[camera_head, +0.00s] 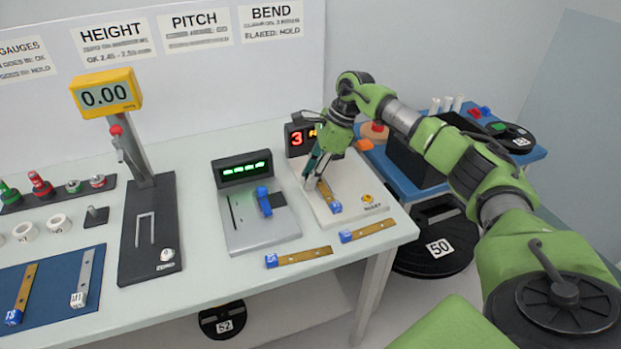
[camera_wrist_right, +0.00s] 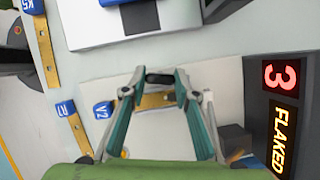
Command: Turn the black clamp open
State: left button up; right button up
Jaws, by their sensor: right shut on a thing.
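My right gripper (camera_head: 313,180) reaches down over the pale bend station (camera_head: 352,215) at the right end of the table. In the right wrist view its green fingers (camera_wrist_right: 160,82) are shut on the small black clamp (camera_wrist_right: 160,78), which shows as a dark bar between the fingertips. A brass strip with a blue V2 tag (camera_wrist_right: 103,111) lies on the station, passing under the fingers beside the clamp. In the head view, the gripper hides the clamp. My left gripper is out of view.
The station's display (camera_wrist_right: 282,110) reads 3 FLAKED. Two blue-tagged brass strips (camera_head: 305,256) (camera_head: 366,229) lie along the table's front edge. A grey gauge with a blue lever (camera_head: 264,201) stands to the left. A blue side table (camera_head: 402,176) with a black box is to the right.

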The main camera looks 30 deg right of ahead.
jog(key=shift+n, duration=0.8)
jog(key=shift+g, duration=0.3)
jog(key=o, duration=1.1)
jog(key=v, duration=1.2)
jog(key=shift+d, duration=0.15)
